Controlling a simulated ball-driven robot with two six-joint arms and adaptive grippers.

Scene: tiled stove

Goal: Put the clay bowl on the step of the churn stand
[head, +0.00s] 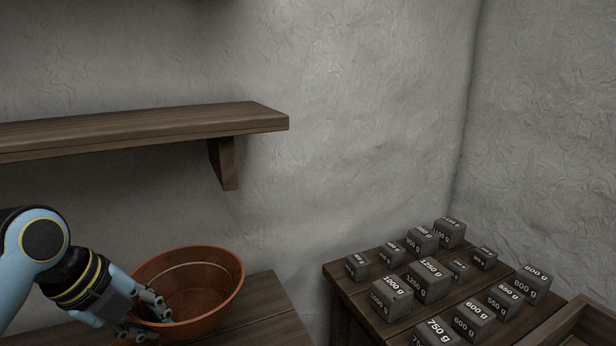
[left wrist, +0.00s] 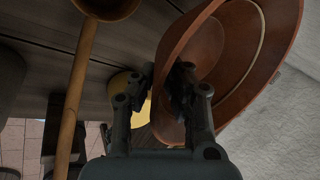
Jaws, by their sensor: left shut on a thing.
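The clay bowl (head: 205,285) is reddish brown and wide, at the lower left of the head view over a dark wooden top. Its rim looks tilted. My left gripper (head: 149,318) is shut on the bowl's near left wall, one finger inside and one outside. In the left wrist view the bowl (left wrist: 240,45) fills the upper right, its wall between the fingers (left wrist: 163,88). I cannot tell whether the bowl's base touches the wood. I cannot make out the churn stand's step for certain. My right gripper is not in view.
A wooden shelf (head: 140,130) with a bracket juts from the wall above the bowl. A table at right holds several labelled weight blocks (head: 428,280); a wooden box (head: 585,322) is at the lower right. A long-handled wooden ladle (left wrist: 78,85) and a yellow object (left wrist: 122,84) show in the left wrist view.

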